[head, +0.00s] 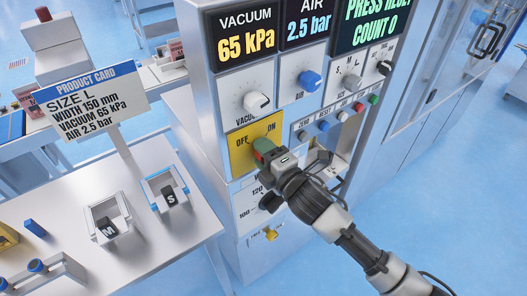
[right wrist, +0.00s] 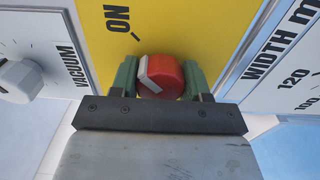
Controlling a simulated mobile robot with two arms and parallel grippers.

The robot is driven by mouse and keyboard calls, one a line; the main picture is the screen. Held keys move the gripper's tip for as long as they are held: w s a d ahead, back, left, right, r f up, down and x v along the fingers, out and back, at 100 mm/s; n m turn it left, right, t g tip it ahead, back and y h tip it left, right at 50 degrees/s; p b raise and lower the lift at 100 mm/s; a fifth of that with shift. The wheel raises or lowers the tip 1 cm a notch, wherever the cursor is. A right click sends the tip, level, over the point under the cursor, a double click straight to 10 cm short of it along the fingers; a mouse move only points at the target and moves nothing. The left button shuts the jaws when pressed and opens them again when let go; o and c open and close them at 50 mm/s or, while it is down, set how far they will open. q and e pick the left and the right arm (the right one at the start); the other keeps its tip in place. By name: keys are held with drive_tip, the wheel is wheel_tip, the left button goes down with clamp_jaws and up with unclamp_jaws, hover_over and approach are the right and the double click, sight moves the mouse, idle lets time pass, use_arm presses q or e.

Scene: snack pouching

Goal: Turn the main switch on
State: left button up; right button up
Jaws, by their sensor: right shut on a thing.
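The main switch is a red round knob (right wrist: 163,78) with a white pointer mark, on a yellow plate (head: 240,160) marked OFF and ON. In the right wrist view the word ON and its tick lie above and left of the knob. The white mark is on the knob's upper-left side; its exact angle is partly hidden. My right gripper (head: 264,150) is at the plate, its green fingers shut on the knob from both sides; the fingers also show in the right wrist view (right wrist: 163,80). In the head view the gripper hides most of the knob. My left gripper is not in view.
The vacuum knob (head: 256,102) and blue air knob (head: 310,81) sit above the switch, below displays of 65 kPa and 2.5 bar. Small buttons (head: 323,126) are to the right. A product card (head: 90,100) and bins M (head: 107,222) and S (head: 167,190) stand left.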

idle(0.4)
drive_tip(key=o, duration=0.9)
drive_tip(key=shift+s+d+f, duration=0.15)
drive_tip(key=shift+s+d, duration=0.2)
drive_tip(key=b+v, duration=0.3)
drive_tip(key=v, duration=0.6)
drive_tip(key=shift+s+d, duration=0.2)
drive_tip(key=shift+s, duration=0.15)
